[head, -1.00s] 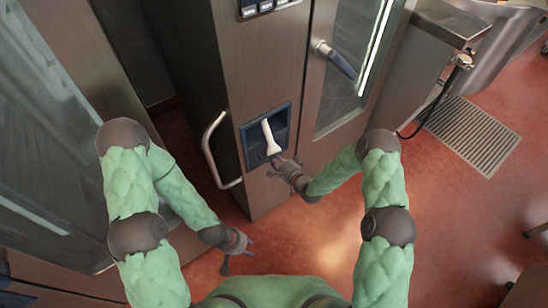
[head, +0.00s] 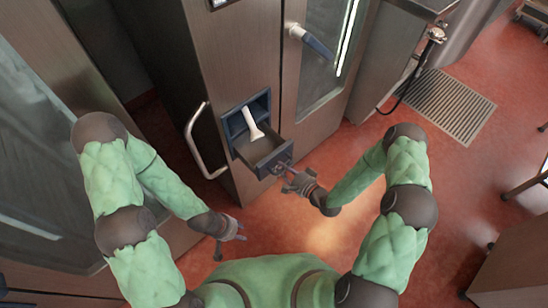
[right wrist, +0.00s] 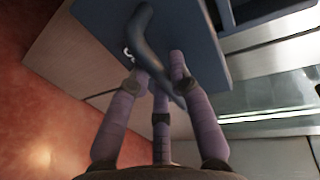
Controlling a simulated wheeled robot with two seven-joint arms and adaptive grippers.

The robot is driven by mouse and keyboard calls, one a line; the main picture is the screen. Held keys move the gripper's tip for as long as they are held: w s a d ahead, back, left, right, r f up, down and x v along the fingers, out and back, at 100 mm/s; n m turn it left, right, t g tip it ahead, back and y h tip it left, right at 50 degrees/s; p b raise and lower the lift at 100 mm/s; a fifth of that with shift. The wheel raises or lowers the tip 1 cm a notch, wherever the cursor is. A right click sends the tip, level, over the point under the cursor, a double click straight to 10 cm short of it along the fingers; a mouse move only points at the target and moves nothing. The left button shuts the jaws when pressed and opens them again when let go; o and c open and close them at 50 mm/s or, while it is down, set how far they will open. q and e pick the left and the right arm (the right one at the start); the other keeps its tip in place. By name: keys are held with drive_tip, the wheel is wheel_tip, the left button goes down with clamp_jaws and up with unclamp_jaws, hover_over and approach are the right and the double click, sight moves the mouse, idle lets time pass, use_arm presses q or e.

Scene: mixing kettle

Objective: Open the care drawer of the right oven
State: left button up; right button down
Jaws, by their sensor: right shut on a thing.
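The right oven (head: 225,80) stands ahead of me. Its care drawer (head: 262,152) is pulled part way out of a dark blue recess in the front panel, and a white nozzle-like piece (head: 254,124) shows above it. My right gripper (head: 285,174) is at the drawer's front, shut on its handle. In the right wrist view the fingers (right wrist: 160,88) close around the curved dark handle (right wrist: 152,48) on the blue drawer front (right wrist: 195,35). My left gripper (head: 230,240) hangs low at the left, away from the drawer; its finger opening is too small to judge.
A curved metal bar handle (head: 197,142) is on the oven's left side. A floor grate (head: 440,104) lies at the right. Red floor (head: 340,165) is free in front of the oven.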

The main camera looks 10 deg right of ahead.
drive_tip(key=shift+f+v, duration=0.25)
drive_tip(key=shift+v, duration=1)
drive_tip(key=c, duration=1.1)
unclamp_jaws()
drive_tip(key=v, duration=1.2)
